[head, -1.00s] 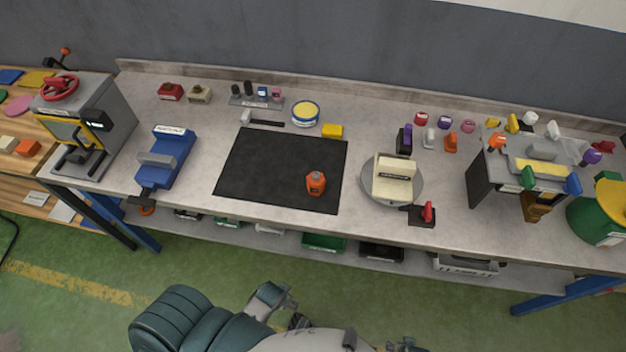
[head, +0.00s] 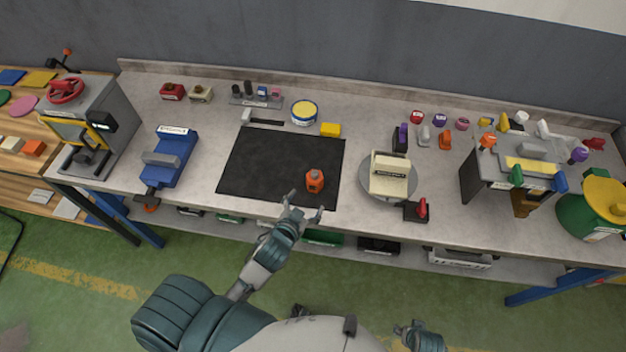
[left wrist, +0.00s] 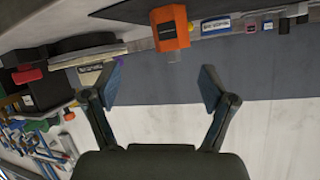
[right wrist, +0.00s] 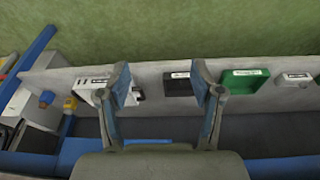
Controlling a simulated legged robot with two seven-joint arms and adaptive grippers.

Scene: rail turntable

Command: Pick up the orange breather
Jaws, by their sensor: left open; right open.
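The orange breather (head: 315,181) stands on the black mat (head: 265,165), near the mat's front right corner. My left gripper (head: 304,208) is open and empty, just in front of the breather and apart from it. In the left wrist view the breather (left wrist: 170,30) shows upside down, beyond the gap between the open fingers (left wrist: 160,85). My right gripper (head: 418,335) is low at the bottom of the head view, away from the bench. In the right wrist view its fingers (right wrist: 160,85) are open with nothing between them.
A turntable (head: 372,180) with a cream block stands right of the mat, with a red-handled switch (head: 421,208) beside it. A blue vise (head: 170,158) stands to the left. A hammer (head: 262,120) and a yellow block (head: 330,130) lie behind the mat. Bins sit on the lower shelf.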

